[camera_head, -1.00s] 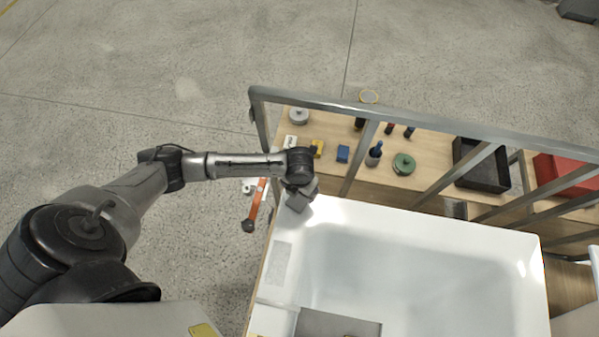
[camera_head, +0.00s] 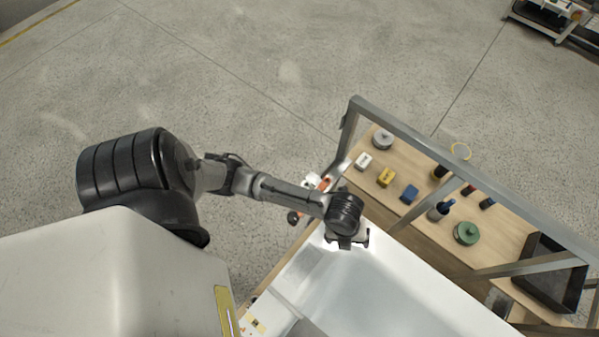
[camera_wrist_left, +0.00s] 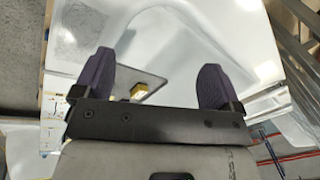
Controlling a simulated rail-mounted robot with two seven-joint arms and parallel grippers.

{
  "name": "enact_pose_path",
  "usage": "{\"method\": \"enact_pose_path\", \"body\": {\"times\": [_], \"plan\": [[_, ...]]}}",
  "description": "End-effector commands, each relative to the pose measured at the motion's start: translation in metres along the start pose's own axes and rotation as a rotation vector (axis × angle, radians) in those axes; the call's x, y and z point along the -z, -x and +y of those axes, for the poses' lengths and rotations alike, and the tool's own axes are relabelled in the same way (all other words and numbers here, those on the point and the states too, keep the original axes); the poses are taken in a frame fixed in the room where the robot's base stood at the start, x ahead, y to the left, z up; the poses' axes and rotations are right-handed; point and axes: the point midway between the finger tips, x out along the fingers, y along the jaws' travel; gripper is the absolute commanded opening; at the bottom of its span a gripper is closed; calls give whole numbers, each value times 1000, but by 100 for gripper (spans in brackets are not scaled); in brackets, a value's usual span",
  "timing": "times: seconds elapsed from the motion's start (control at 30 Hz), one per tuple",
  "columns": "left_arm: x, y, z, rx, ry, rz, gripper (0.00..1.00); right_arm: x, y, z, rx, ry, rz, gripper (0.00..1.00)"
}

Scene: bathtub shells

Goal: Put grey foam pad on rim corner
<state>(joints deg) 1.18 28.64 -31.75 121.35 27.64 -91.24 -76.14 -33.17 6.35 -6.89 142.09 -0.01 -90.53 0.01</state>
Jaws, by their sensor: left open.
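The white bathtub shell (camera_head: 385,290) lies below my left arm. My left gripper (camera_head: 347,243) is over its rim near the far left corner. In the left wrist view the two dark fingers (camera_wrist_left: 157,82) are spread wide, with nothing held between them. A flat grey speckled patch (camera_head: 308,262) lies on the rim's left side; it also shows in the left wrist view (camera_wrist_left: 85,35). I cannot tell whether it is the foam pad. A flat grey panel (camera_head: 305,328) lies farther along the tub, with a yellow block (camera_wrist_left: 139,90) beside or on it. My right gripper is out of view.
Floor on the left is clear.

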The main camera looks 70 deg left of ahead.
Motion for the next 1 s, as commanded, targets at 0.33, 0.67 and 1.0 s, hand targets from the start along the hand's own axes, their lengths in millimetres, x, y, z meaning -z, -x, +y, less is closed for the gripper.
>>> {"method": "enact_pose_path", "body": {"times": [0.33,0.67,1.0], "plan": [[27,32,70,160,1251,-10,90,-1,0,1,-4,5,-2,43],[16,53,119,240,1815,-84,90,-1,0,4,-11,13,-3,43],[15,55,123,248,1858,-91,90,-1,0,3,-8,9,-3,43]]}}
